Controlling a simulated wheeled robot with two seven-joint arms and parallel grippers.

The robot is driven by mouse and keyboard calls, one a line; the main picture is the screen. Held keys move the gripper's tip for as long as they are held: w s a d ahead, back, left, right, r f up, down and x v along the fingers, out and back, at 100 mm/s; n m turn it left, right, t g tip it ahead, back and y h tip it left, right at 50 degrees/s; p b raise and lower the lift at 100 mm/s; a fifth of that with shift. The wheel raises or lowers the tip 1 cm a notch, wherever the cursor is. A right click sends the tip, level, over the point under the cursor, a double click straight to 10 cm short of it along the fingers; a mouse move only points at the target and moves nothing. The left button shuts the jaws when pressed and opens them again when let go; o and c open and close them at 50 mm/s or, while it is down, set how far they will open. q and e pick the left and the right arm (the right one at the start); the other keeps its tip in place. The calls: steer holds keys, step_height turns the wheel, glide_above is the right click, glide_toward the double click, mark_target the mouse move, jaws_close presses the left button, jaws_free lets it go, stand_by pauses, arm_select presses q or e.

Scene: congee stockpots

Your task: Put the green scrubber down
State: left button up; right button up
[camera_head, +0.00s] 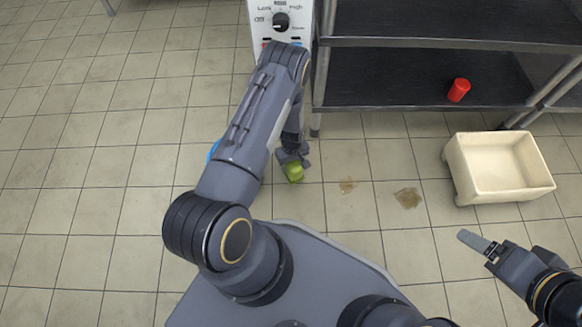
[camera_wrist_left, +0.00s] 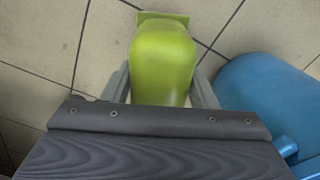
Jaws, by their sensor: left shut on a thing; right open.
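The green scrubber (camera_head: 294,172) is held in my left gripper (camera_head: 293,161), low over the tiled floor in the head view. In the left wrist view the scrubber (camera_wrist_left: 163,60) sits between the two fingers, with a flat green edge at its far end. Tile floor shows past it; I cannot tell whether it touches the floor. My right gripper (camera_head: 480,244) is at the lower right of the head view, empty and away from the scrubber.
Two brown stains (camera_head: 408,198) mark the floor right of the scrubber. A cream basin (camera_head: 496,168) stands further right. A dark shelf rack (camera_head: 420,80) holds a red can (camera_head: 459,90). A white control panel (camera_head: 281,25) stands behind. A blue object (camera_wrist_left: 262,100) is beside my left gripper.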

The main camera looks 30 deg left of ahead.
arm_select(q)
steer(key=shift+w+a+f+b, duration=0.15)
steer(key=shift+f+b, duration=0.55)
steer(key=shift+f, duration=0.4)
steer(key=shift+a+f+b, duration=0.15)
steer(key=shift+f+b, duration=0.55)
steer(key=shift+f, duration=0.35)
steer(key=o, duration=1.2)
steer(key=shift+r, duration=0.1)
steer(key=shift+r, duration=0.1)
